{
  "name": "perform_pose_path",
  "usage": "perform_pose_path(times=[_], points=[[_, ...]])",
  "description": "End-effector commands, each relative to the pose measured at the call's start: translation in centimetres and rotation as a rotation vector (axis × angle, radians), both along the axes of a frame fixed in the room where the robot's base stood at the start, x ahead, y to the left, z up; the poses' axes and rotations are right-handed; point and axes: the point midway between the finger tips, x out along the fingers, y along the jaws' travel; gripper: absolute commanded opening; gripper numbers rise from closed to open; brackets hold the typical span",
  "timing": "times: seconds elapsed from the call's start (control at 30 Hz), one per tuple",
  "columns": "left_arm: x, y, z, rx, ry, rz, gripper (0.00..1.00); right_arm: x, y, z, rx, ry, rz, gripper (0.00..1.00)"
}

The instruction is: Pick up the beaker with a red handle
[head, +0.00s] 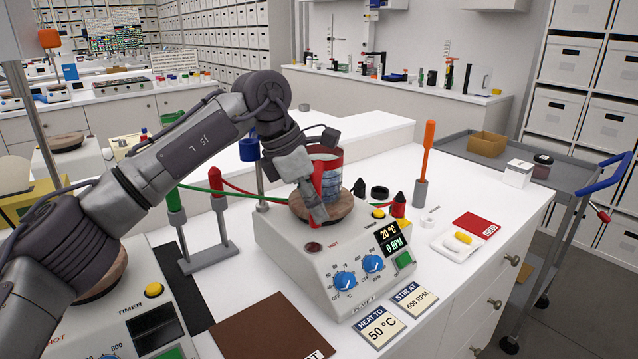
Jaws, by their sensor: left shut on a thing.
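The beaker (331,180) stands upright on the round wooden-looking top (342,211) of the hotplate stirrer (350,258). I cannot tell any gap between the beaker and the plate. My right gripper is not in view.
Red and green electrode-like holders (215,182) with cables stand left of the stirrer. An orange-handled tool (428,150) stands upright on the right. Cards (379,327) lie in front, and a brown mat (270,332) lies front left. A grey cart (520,165) stands beyond the bench's right edge.

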Motion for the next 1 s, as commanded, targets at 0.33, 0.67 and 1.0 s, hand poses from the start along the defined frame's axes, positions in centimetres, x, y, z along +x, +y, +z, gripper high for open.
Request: perform_pose_path(times=[0.33, 0.67, 1.0], points=[[0.0, 0.0, 1.1, -0.002, -0.005, 0.000, 0.00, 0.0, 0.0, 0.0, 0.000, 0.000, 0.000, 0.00], [0.1, -0.1, 4.3, -0.003, -0.005, 0.000, 0.00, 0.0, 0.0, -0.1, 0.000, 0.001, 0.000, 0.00], [-2.1, -4.1, 6.9, -0.001, -0.005, -0.004, 0.00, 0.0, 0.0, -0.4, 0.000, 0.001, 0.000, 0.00]])
